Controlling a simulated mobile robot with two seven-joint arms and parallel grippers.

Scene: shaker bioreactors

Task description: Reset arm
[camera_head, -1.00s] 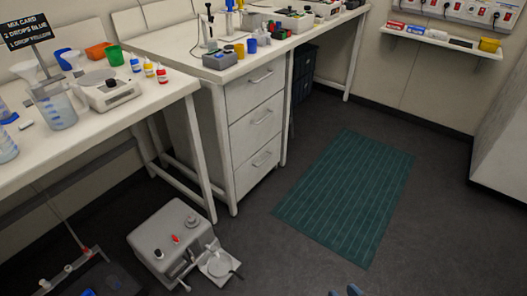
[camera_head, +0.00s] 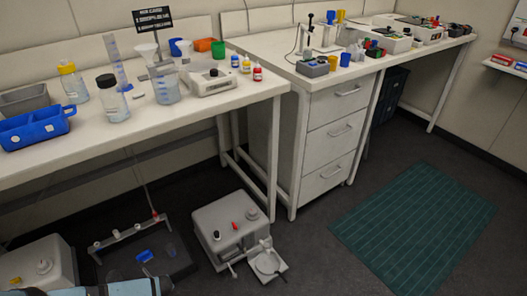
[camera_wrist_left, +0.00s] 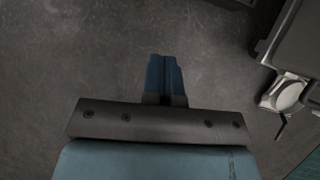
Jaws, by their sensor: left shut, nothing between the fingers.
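My left gripper (camera_wrist_left: 164,78) shows in the left wrist view with its two blue fingers together, shut and empty, above the dark grey floor (camera_wrist_left: 60,60). Nothing touches the fingertips. In the head view a light blue part of my arm (camera_head: 130,289) shows at the bottom left edge; the gripper's fingers are not visible there. My right gripper is in neither view.
A grey machine (camera_head: 228,226) with a small pan (camera_head: 268,263) stands on the floor. The white bench (camera_head: 190,115) holds bottles, a blue tray (camera_head: 36,128) and a sign (camera_head: 152,21). A drawer unit (camera_head: 330,140) and green mat (camera_head: 415,230) lie right.

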